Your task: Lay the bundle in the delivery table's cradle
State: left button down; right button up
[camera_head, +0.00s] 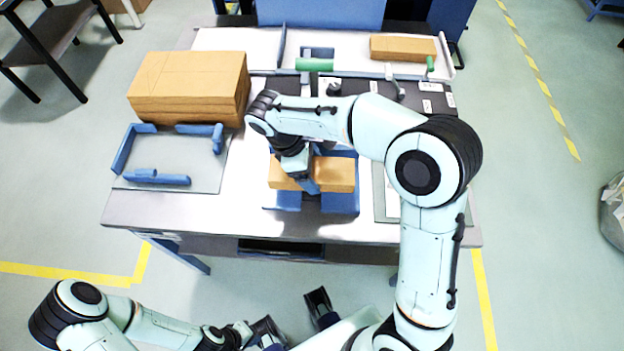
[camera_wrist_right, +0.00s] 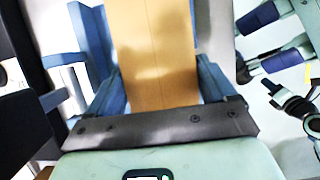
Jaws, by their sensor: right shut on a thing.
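The bundle is a light-brown block (camera_head: 337,174) at the middle front of the table. My right gripper (camera_head: 305,183) reaches down over it and is shut on it, with a blue finger across its middle. In the right wrist view the bundle (camera_wrist_right: 153,55) lies between the two blue fingers. A blue cradle-like fixture (camera_head: 340,203) shows in front of and behind the bundle. I cannot tell whether the bundle rests in it. Nothing labels it as the delivery cradle. My left gripper (camera_head: 245,334) is low at the bottom, away from the table; its opening is unclear.
A large brown stack (camera_head: 190,88) stands at the table's left. A grey mat with blue corner brackets (camera_head: 157,179) lies in front of it. My right arm covers the right part.

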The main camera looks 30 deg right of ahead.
notch_tip(320, 180, down, 5)
jog(key=shift+f+b, duration=0.15)
jog(key=shift+b, duration=0.2)
jog(key=o, duration=1.1)
jog(key=shift+f, duration=0.15)
jog(key=p+v, duration=0.2)
jog(key=v, duration=1)
jog(key=shift+w, duration=0.1)
